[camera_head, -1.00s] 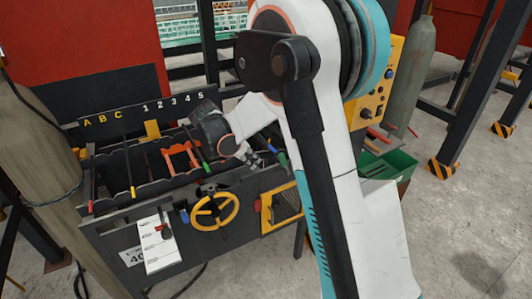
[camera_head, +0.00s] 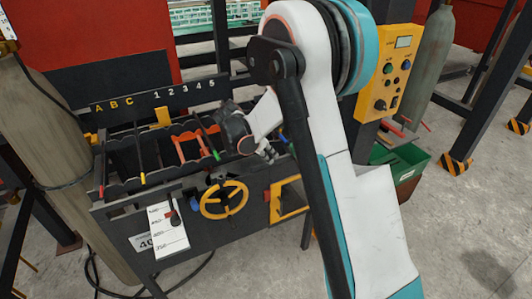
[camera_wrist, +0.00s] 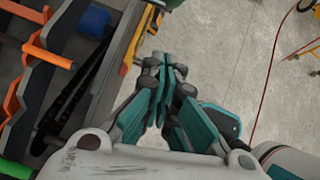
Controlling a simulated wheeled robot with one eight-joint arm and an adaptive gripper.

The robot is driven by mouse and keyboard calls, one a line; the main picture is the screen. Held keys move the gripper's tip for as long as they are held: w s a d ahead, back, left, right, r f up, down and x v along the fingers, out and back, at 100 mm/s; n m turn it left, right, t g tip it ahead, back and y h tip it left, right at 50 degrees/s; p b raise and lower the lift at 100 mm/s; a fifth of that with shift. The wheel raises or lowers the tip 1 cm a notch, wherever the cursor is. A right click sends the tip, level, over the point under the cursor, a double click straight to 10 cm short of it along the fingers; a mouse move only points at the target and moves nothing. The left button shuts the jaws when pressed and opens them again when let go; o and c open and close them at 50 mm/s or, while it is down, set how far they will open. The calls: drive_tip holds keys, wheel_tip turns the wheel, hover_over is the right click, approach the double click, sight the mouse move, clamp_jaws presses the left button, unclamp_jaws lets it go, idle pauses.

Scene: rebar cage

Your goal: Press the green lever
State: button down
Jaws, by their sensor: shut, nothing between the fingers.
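A green-tipped lever (camera_head: 217,156) stands at the front edge of the dark bending machine, left of my gripper in the head view. A green end also shows at the lower left corner of the wrist view (camera_wrist: 15,169). My gripper (camera_head: 268,156) is beside the machine's front right edge, apart from that lever. In the wrist view my gripper (camera_wrist: 164,68) has its teal-padded fingers together with nothing between them. My arm hides part of the machine's right end.
A red-tipped lever (camera_head: 101,191), a yellow-tipped lever (camera_head: 143,178) and an orange bracket (camera_head: 191,147) are on the machine. A yellow handwheel (camera_head: 224,200) is on its front. A yellow control box (camera_head: 388,70) and green bin (camera_head: 403,165) stand at right. Open floor lies at right.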

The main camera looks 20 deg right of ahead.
sight(292, 147)
drive_tip(key=w+d+f+b, duration=0.1)
drive_tip(key=d+f, duration=0.1)
drive_tip(key=d, duration=0.4)
drive_tip(key=shift+w+d+r+y, duration=0.15)
drive_tip(key=shift+d+r+y, duration=0.25)
drive_tip(key=shift+d+y, duration=0.25)
idle(0.8)
drive_tip(key=shift+d+r+y+p, duration=0.35)
drive_tip(key=shift+d+y+p, duration=0.1)
drive_tip(key=shift+d+y, duration=0.15)
drive_tip(key=shift+d+r+y+p, duration=0.4)
drive_tip(key=shift+d+y, duration=0.1)
drive_tip(key=shift+y, duration=0.15)
drive_tip(key=d+f+y+b, duration=0.1)
drive_tip(key=d+y, duration=0.3)
drive_tip(key=d, duration=0.8)
drive_tip(key=shift+w+d+f, duration=0.2)
drive_tip(key=shift+w+f, duration=0.05)
drive_tip(key=shift+f, duration=0.5)
